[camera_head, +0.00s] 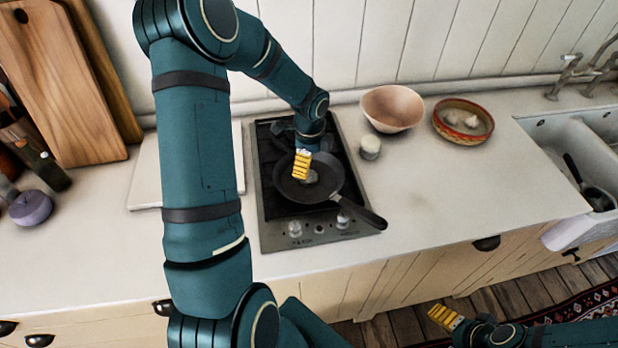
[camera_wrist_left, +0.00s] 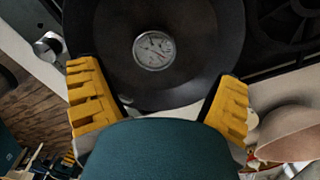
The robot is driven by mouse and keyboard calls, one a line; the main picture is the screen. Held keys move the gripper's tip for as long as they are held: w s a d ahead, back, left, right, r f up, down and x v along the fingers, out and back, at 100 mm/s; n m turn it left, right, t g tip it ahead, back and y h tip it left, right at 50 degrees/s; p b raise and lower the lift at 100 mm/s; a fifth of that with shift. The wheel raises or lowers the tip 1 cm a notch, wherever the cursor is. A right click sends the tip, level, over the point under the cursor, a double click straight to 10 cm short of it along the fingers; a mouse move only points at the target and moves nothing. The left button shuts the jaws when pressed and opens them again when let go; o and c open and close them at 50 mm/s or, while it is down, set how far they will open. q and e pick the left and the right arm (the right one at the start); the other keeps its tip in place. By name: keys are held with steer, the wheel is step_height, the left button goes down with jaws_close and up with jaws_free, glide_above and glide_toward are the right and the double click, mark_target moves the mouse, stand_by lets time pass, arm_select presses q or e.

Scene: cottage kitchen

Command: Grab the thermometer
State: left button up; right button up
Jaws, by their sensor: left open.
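The thermometer (camera_wrist_left: 154,49) is a small round dial with a pale face and a metal rim. It lies in the black frying pan (camera_wrist_left: 205,35), face toward the wrist camera. In the head view the pan (camera_head: 283,188) sits on the stove, and the thermometer (camera_head: 311,178) is partly hidden by my left gripper (camera_head: 302,166). My left gripper is above the pan; in the left wrist view its yellow fingers (camera_wrist_left: 159,100) are spread wide with nothing between them, and the dial is beyond them. My right gripper (camera_head: 445,317) is low in front of the counter, its opening unclear.
The pan's handle (camera_head: 362,212) points to the front right of the stove (camera_head: 270,230). A small white jar (camera_head: 370,147), a pink bowl (camera_head: 393,108) and a patterned bowl (camera_head: 463,120) stand to the right. Cutting boards (camera_head: 62,80) lean at the left.

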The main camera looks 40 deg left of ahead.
mark_target(309, 178)
arm_select(q)
steer(key=shift+s+f, duration=0.2)
steer(key=shift+f, duration=1.2)
steer(key=shift+s+f, duration=0.15)
steer(key=shift+f, duration=1.2)
steer(key=c, duration=1.3)
